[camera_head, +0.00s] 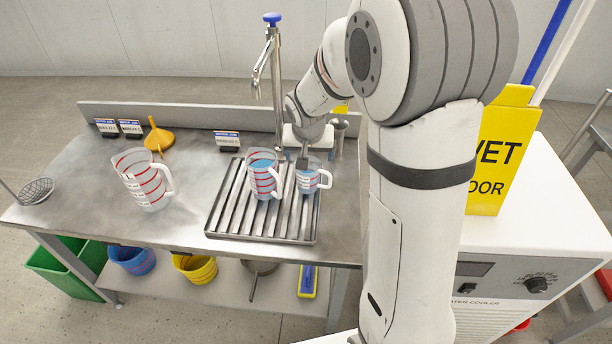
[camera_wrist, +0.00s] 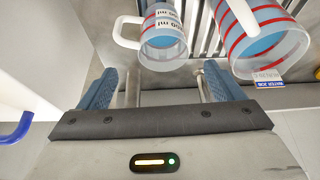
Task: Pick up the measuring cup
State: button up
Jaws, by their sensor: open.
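A small clear measuring cup (camera_head: 313,181) with blue liquid stands upright at the right of the slatted drain tray (camera_head: 234,232). A larger red-striped measuring cup (camera_head: 262,178), also with blue liquid, stands just left of it. A third, big measuring jug (camera_head: 143,182), seemingly empty, stands on the bare steel left of the tray. My gripper (camera_head: 304,160) is at the small cup, partly overlapping it in the head view. In the wrist view my open gripper (camera_wrist: 157,75) has nothing between its fingers; the small cup (camera_wrist: 162,42) is just beyond them, the larger cup (camera_wrist: 262,42) to the right.
A tap (camera_head: 274,75) rises behind the tray. An orange funnel (camera_head: 158,136), small label signs (camera_head: 228,140) and a wire strainer (camera_head: 36,191) are on the bench. A yellow wet-floor sign (camera_head: 500,150) stands on the white cooler (camera_head: 530,215) at right. Open steel lies left of the tray.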

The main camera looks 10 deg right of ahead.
aim_at(314, 178)
jog(key=x, duration=0.8)
jog(key=shift+w+a, duration=0.2)
jog(key=shift+r, duration=0.1)
jog(key=c, duration=1.1)
jog(key=shift+c, duration=0.2)
